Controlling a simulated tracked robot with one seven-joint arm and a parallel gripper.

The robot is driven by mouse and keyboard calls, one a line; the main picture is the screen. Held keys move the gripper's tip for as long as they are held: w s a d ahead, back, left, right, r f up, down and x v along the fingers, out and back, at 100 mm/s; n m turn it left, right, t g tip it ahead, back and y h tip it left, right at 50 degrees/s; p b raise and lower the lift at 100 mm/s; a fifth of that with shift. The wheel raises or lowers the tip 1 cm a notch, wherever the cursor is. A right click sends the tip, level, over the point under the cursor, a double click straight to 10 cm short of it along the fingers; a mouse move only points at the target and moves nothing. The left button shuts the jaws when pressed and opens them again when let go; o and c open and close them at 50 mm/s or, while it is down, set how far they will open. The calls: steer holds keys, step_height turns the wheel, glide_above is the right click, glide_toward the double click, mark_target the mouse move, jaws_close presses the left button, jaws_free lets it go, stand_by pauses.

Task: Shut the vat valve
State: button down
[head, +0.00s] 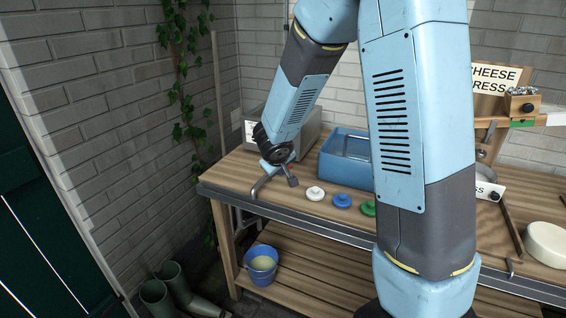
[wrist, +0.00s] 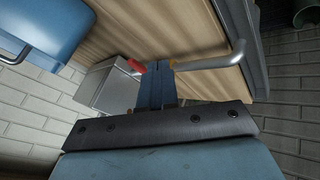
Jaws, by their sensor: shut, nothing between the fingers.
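The steel vat (head: 309,132) stands at the back left of the bench, partly behind my arm. Its grey outlet pipe (head: 263,184) bends down over the bench's front edge; the pipe also shows in the wrist view (wrist: 215,57). In the wrist view a red lever (wrist: 137,66) lies just left of my fingers, with the vat's grey body (wrist: 108,90) below it. My gripper (wrist: 155,66) is shut and empty, its fingers between the red lever and the pipe. I cannot tell whether they touch the lever. In the head view my gripper (head: 272,164) is at the pipe, hiding the valve.
A blue tub (head: 347,158) stands right of the vat. White (head: 315,193), blue (head: 342,201) and green (head: 368,208) discs lie before it. A blue bucket (head: 262,262) with pale contents stands below the pipe. Boots (head: 165,290) stand at lower left; a brick wall is behind.

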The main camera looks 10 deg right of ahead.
steer(key=d+v, duration=0.1)
steer(key=v, duration=0.6)
steer(key=shift+s+d, duration=0.2)
steer(key=shift+d, duration=0.05)
steer(key=shift+r, duration=0.1)
steer(key=s+d+r+m+g+h, duration=0.1)
steer(key=s+d+r+m, duration=0.3)
steer(key=s+d+r, duration=0.65)
steer(key=s+r+y, duration=0.1)
steer(key=s+r, duration=0.1)
steer(key=s, duration=0.5)
steer(key=s+r+m+y, duration=0.1)
steer(key=s+r+y, duration=0.1)
steer(key=s, duration=0.6)
steer(key=shift+s+a+r+m, duration=0.2)
steer(key=shift+a+r+m, duration=0.1)
steer(key=shift+r, duration=0.55)
